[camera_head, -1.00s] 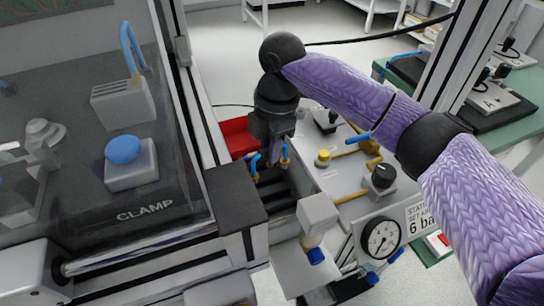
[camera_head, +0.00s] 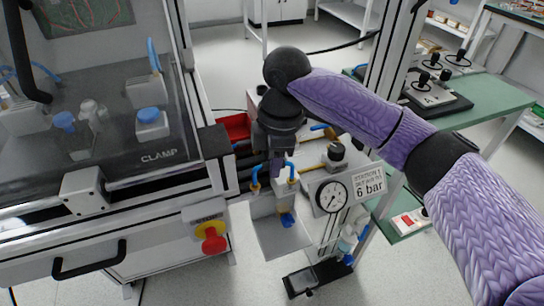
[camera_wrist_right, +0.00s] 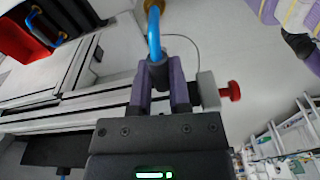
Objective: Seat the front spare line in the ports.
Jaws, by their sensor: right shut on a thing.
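My right gripper (camera_head: 277,172) points down and is shut on the blue line (camera_wrist_right: 154,38), which passes between its fingers (camera_wrist_right: 163,85) in the wrist view. In the head view the line's two blue ends with brass fittings show on either side of the fingers, one at the left (camera_head: 255,182) and one at the right (camera_head: 293,174). The gripper is over a pale block (camera_head: 290,190) on a white shelf (camera_head: 278,238), with a blue part (camera_head: 287,219) at its front. The ports are hidden, and I cannot tell whether the fittings touch anything. My left gripper is not in view.
A red bin (camera_head: 236,127) is behind the gripper. The clear-covered clamp station (camera_head: 120,120) stands left, with a red emergency knob (camera_head: 213,240) below. A green bench (camera_head: 490,105) stands farther right.

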